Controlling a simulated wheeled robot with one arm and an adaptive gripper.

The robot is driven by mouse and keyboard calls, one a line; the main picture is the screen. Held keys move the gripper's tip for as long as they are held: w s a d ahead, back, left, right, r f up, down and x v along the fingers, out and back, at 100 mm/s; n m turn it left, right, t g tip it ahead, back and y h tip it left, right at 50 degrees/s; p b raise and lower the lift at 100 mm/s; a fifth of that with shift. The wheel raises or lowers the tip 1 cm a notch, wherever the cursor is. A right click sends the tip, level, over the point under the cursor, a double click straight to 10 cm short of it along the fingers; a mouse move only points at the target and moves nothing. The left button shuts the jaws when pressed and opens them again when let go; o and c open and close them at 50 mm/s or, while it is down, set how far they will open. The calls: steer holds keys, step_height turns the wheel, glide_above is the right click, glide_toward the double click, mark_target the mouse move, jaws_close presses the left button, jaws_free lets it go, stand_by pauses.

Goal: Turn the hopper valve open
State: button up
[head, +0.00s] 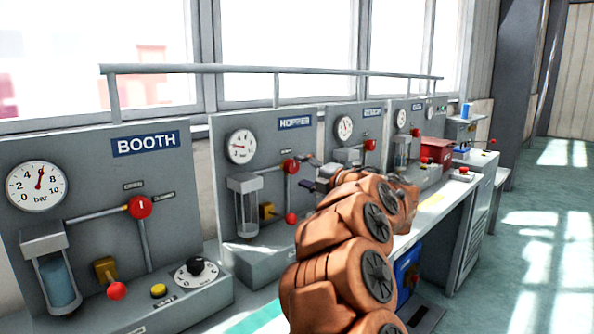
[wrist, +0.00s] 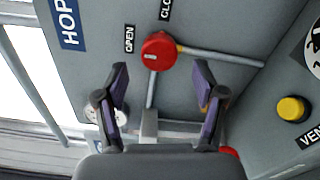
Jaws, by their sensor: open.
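The hopper valve is a round red knob (head: 290,166) on the grey panel with the HOPPER sign (head: 295,123). In the wrist view the knob (wrist: 159,48) sits just beyond my fingertips, roughly centred between them, with a small white mark on its face. OPEN (wrist: 129,39) and CLOSED (wrist: 166,9) labels are beside it; the second is cut off by the frame edge. My gripper (wrist: 160,72) is open and empty, a finger to each side of the knob's line, apart from it. In the head view my gripper (head: 313,172) is right of the knob.
The BOOTH panel (head: 90,160) with its own red knob (head: 139,206) stands at the left. Other panels continue to the right. Pipes (wrist: 222,57) run from the hopper valve. A yellow button (wrist: 291,108) is on the panel at the wrist view's right.

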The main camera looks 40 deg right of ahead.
steer(key=s, duration=0.8)
steer(key=shift+s, duration=0.4)
stand_by(0.8)
